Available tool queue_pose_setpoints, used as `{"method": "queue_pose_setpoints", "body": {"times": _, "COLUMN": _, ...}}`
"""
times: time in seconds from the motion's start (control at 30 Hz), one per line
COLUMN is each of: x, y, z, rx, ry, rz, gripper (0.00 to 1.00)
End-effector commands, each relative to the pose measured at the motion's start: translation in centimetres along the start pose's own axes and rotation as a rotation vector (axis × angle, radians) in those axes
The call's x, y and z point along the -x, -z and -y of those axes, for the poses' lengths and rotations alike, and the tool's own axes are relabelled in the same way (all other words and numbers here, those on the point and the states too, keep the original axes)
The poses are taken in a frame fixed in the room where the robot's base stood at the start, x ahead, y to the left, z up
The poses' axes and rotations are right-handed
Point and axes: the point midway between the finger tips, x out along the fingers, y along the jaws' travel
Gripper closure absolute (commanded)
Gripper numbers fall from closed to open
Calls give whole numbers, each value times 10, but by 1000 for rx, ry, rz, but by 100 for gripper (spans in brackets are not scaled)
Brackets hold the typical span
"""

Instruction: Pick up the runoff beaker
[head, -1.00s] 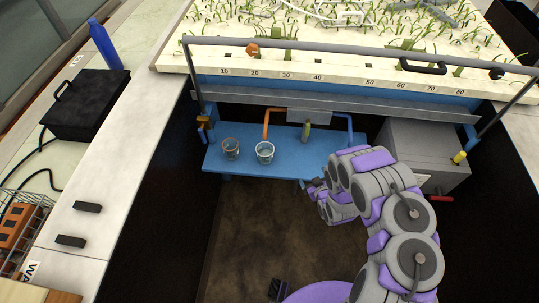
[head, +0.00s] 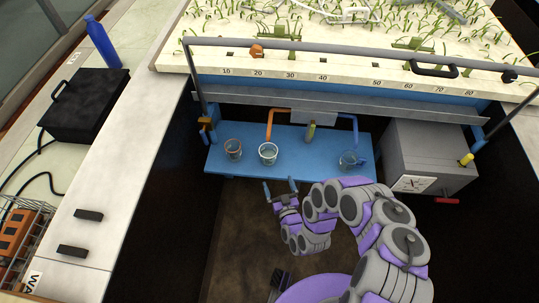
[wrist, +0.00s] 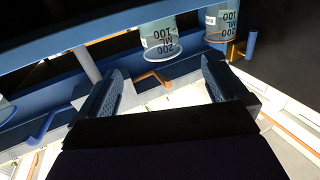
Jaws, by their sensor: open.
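Three clear beakers stand on a blue shelf (head: 310,166) under the flume: a left beaker (head: 233,149), a middle beaker (head: 268,153) below the orange pipe, and a right beaker (head: 349,160) below the blue pipe. I cannot tell which is the runoff beaker. My gripper (head: 280,187) is open and empty, in front of the shelf's near edge, closest to the middle beaker and apart from it. In the wrist view, seen upside down, the middle beaker (wrist: 160,40) with volume marks shows beyond my open fingers; the left beaker (wrist: 219,22) is right of it.
An orange pipe (head: 269,125) and a blue pipe (head: 355,124) come down over the shelf. A green-yellow valve (head: 311,131) stands between them. A grey box (head: 430,150) bounds the right. A rail (head: 340,50) runs above. Floor before the shelf is open.

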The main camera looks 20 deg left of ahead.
Motion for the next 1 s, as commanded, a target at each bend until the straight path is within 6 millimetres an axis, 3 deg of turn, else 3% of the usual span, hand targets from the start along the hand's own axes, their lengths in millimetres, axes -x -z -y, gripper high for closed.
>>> {"method": "queue_pose_setpoints", "body": {"times": 1.0, "x": -49, "y": -4, "z": 2, "rx": 11, "ry": 6, "rz": 1, "gripper": 0}}
